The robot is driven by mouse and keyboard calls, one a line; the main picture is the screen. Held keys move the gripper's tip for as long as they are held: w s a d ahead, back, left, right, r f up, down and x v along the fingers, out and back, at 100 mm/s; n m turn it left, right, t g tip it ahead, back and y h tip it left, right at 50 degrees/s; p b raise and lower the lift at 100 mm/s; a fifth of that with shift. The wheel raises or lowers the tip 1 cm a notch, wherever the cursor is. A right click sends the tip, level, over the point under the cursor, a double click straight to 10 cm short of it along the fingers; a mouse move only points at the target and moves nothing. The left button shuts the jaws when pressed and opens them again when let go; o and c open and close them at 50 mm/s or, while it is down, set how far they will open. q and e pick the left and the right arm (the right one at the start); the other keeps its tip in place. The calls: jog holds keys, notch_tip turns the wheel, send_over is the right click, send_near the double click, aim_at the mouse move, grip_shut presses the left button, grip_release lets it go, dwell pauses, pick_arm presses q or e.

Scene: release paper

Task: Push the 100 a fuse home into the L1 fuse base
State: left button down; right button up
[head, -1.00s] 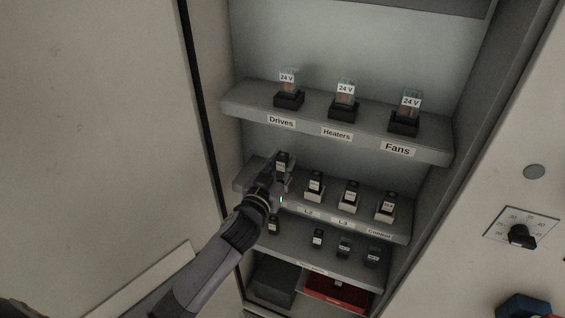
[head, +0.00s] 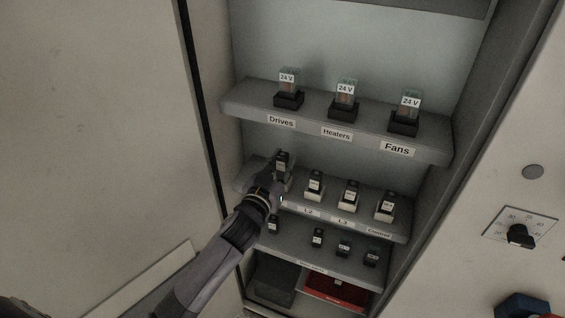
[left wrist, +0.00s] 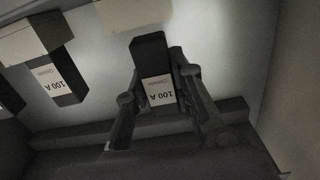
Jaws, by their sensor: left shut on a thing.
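My left gripper (head: 279,170) is at the left end of the middle shelf, shut on a dark fuse (head: 282,160) with a white label. In the left wrist view the fuse (left wrist: 158,88) reads 100 A upside down between the two fingers. A pale fuse base (left wrist: 132,14) lies just beyond the fuse's dark end; the fuse stands out from it, and I cannot tell whether they touch. In the head view the gripper hides the L1 base and its label. My right gripper is not in view.
Fuses in pale bases stand to the right at L2 (head: 314,186), L3 (head: 349,195) and Control (head: 386,206). Relays marked 24 V (head: 288,88) stand on the shelf above. Loose fuses (head: 317,238) stand below, over a red bin (head: 337,291). The cabinet's side wall is close on the left.

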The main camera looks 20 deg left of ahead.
aim_at(281, 175)
pick_arm(q)
jog(key=shift+f+b, duration=1)
jog(key=shift+f, duration=0.6)
jog(key=c, duration=1.3)
grip_release()
jog(key=s, duration=1.2)
jog(key=shift+a, duration=0.2)
